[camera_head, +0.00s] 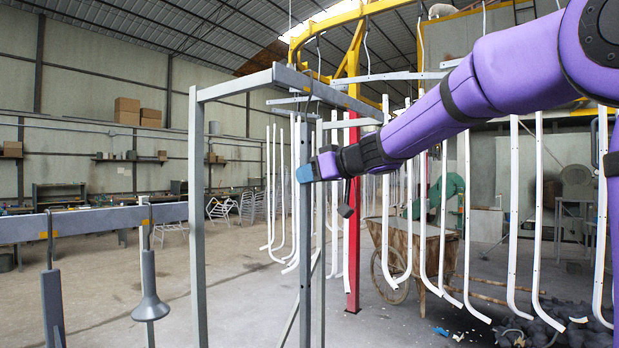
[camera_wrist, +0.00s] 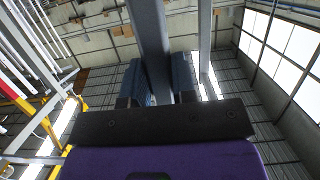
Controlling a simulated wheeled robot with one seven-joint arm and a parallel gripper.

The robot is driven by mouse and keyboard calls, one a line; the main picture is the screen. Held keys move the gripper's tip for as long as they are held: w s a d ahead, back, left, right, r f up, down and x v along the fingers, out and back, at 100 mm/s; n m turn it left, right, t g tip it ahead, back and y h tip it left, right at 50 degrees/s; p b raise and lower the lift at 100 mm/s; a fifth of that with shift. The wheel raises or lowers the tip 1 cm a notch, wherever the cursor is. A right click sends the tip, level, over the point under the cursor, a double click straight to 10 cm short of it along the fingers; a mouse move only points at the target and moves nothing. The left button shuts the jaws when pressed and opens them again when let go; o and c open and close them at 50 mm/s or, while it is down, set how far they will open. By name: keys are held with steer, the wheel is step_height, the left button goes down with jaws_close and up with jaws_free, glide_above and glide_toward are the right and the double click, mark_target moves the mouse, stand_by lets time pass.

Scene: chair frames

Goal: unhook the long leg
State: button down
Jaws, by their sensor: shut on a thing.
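The long leg (camera_head: 305,240) is a grey upright bar below the grey overhead rail (camera_head: 335,95) of the near stand. My gripper (camera_head: 305,172) is shut on its upper part, coming from the right with its blue fingers around it. In the wrist view the leg (camera_wrist: 150,40) runs up between the two blue fingers (camera_wrist: 157,82). A thin hook shows faintly above the leg near an orange mark on the rail. I cannot tell whether the leg's top still hangs on it.
A lower grey rail (camera_head: 95,221) at left carries a hanging dark grey bar (camera_head: 51,305) and a flared grey piece (camera_head: 150,300). A grey post (camera_head: 197,220) stands just left of the leg. Several white bent tubes (camera_head: 468,230) hang behind at right, by a rusty cart (camera_head: 430,250).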

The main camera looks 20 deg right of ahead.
steer(key=shift+r, duration=0.95)
steer(key=shift+s+d, duration=0.45)
steer(key=shift+s, duration=0.15)
stand_by(0.6)
steer(key=shift+s+d, duration=0.2)
steer(key=shift+s, duration=0.1)
steer(key=shift+s+d, duration=0.2)
steer(key=shift+s, duration=0.05)
steer(key=shift+s, duration=0.1)
stand_by(0.4)
